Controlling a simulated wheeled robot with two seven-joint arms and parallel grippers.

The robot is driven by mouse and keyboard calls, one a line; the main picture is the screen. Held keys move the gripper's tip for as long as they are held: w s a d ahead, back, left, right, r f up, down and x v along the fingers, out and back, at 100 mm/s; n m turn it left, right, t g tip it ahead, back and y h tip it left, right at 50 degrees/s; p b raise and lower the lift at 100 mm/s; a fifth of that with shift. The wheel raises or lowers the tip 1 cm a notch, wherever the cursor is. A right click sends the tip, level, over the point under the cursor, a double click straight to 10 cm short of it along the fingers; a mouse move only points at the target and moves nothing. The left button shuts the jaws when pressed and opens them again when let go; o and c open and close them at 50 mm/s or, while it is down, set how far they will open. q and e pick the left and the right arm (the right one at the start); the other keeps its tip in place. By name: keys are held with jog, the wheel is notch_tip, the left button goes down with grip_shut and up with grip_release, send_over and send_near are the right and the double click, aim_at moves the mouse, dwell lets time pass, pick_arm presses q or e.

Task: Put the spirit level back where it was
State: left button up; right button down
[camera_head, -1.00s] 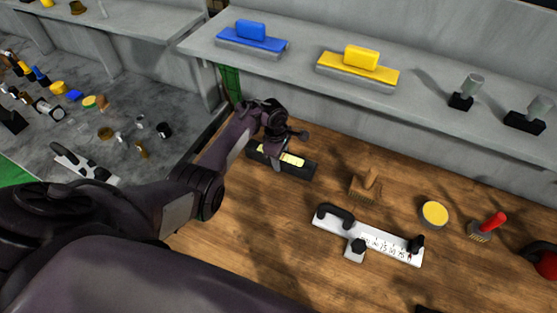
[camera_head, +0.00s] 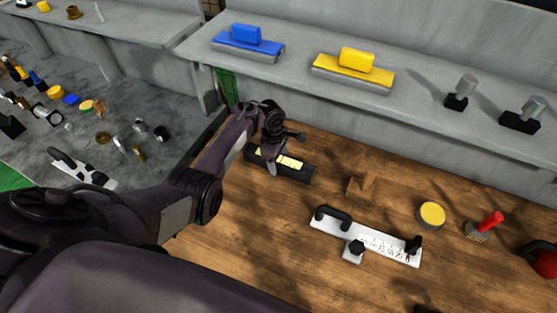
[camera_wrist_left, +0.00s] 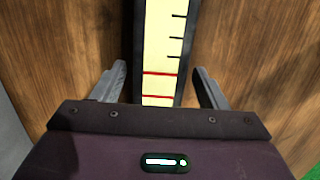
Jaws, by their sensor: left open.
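The spirit level (camera_head: 302,172), a long dark bar with a pale yellow marked strip, lies on the wooden bench near the shelf. My left gripper (camera_head: 271,166) is over its left part and hides some of it. In the left wrist view the level's strip (camera_wrist_left: 162,45), with black marks and red lines, runs between the two fingers (camera_wrist_left: 161,88). The fingers are open, with a gap on each side of the level. My right gripper is not in view.
A grey shelf (camera_head: 420,105) runs behind. Bare wood lies in front of the level.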

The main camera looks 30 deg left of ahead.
pick_arm(q)
jog(key=r, duration=0.4)
jog(key=r+p, duration=0.1)
jog(key=r, duration=0.2)
jog(key=shift+a, duration=0.4)
jog(key=shift+s+f, duration=0.1)
